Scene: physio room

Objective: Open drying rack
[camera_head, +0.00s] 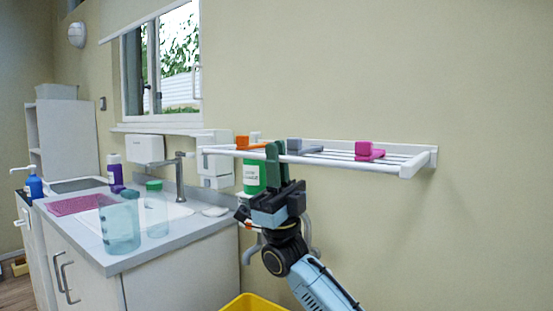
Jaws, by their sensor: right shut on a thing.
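The white drying rack (400,161) is mounted on the wall and stands out from it, about level, with several thin rails between its side arms. My right gripper (277,154) comes up from below at the left part of the rack's front bar. Its green fingers are shut on that bar. My left gripper is not in view.
Orange (249,142), grey (302,147) and pink (368,151) clips sit on the rack. Left is a sink counter (150,252) with clear tumblers (120,228), a purple bottle (115,172) and a tap (180,178). A green-labelled bottle (251,177) stands behind my gripper. A yellow bin (254,303) is below.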

